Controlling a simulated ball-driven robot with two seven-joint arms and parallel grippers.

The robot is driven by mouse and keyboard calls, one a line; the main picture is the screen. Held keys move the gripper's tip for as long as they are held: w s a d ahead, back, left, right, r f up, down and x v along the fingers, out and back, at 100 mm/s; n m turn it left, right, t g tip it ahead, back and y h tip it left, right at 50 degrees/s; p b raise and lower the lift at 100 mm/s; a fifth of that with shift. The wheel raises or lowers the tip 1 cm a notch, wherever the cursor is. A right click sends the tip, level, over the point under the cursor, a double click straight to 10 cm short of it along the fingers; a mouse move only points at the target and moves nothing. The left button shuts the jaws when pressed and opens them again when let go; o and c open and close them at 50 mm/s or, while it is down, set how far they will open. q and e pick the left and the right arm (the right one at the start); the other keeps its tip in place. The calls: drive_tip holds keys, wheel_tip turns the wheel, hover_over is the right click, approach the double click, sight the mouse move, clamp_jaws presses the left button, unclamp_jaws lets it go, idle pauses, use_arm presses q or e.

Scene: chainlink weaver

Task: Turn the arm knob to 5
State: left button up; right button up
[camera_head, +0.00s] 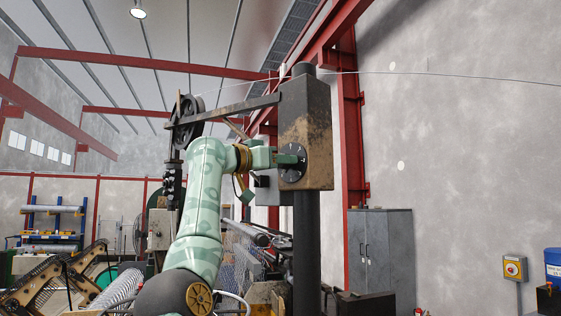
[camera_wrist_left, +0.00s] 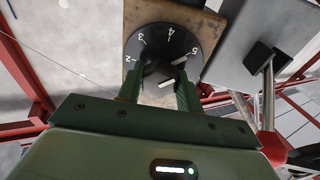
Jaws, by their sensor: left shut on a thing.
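The arm knob sits at the centre of a black round dial (camera_wrist_left: 160,42) with white numbers 2, 3, 4 and 5 showing in the left wrist view. The dial (camera_head: 293,174) is on the side of a worn dark box (camera_head: 305,105) on a post in the head view. My left gripper (camera_wrist_left: 160,85) is shut on the knob, with its green fingers either side of it. It reaches the dial from the left in the head view (camera_head: 284,159). My right gripper is not in view.
A metal beam (camera_head: 240,108) with a black wheel (camera_head: 187,118) extends left from the box, above my left arm. A thin wire (camera_head: 440,73) runs across the top. A grey cabinet (camera_head: 380,250) stands right of the post (camera_head: 306,240).

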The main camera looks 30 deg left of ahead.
use_arm(q)
drive_tip(key=shift+w+f, duration=0.1)
drive_tip(key=shift+f, duration=0.15)
drive_tip(key=o, duration=1)
drive_tip(key=shift+r, duration=0.1)
drive_tip(key=shift+c, duration=0.2)
drive_tip(key=b+v, duration=0.9)
drive_tip(key=v, duration=0.7)
drive_tip(key=shift+s+b, duration=0.2)
drive_tip(key=shift+b, duration=0.2)
